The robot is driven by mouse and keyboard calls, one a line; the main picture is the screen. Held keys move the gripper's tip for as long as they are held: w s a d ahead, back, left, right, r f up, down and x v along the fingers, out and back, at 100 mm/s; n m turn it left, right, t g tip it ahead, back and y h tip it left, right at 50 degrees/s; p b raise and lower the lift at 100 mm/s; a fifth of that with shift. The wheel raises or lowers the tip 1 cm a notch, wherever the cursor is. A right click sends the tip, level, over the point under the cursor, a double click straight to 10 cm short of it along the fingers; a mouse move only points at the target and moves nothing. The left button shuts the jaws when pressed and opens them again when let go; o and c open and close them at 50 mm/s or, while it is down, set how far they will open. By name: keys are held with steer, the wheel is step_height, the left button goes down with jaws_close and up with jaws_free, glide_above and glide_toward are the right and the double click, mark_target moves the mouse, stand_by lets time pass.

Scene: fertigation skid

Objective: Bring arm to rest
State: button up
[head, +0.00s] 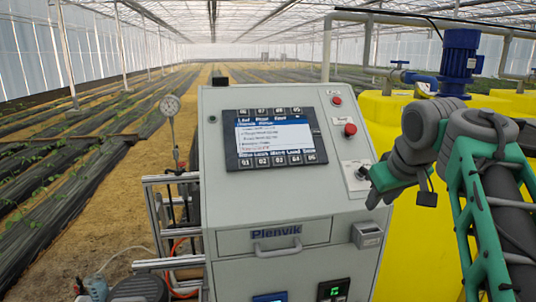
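My arm (495,190), grey with green frame parts, is raised and folded at the right of the head view, in front of the yellow tank. Its outer end, with my gripper (374,186), points left toward the right edge of the grey control cabinet's sloped face (350,120). The gripper overlaps the area beside a switch (357,173) on that face. I cannot tell whether it touches the panel. The fingers are small and partly hidden, so their opening is unclear. I see no object held.
The cabinet has a lit screen (275,136), a red button (350,130) and a drawer with a handle (278,248). A yellow tank (405,245) with a blue pump (460,62) stands behind my arm. A gauge (171,105) and pipe frame stand left. Crop rows lie beyond.

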steer(key=s+f+m+g, duration=0.1)
steer(key=s+f+m, duration=0.25)
steer(key=f, duration=0.55)
steer(key=s+f+m+g, duration=0.15)
steer(key=s+f, duration=0.25)
steer(key=f, duration=0.6)
steer(key=s+a+f+g, duration=0.2)
steer(key=s+a+f, duration=0.3)
steer(key=s+f, duration=0.55)
steer(key=a+r, duration=0.1)
steer(key=a+r+n, duration=0.1)
steer(key=a, duration=0.1)
steer(key=a+r+n+t+p, duration=0.1)
steer(key=shift+s+a, duration=0.15)
steer(key=shift+a, duration=0.2)
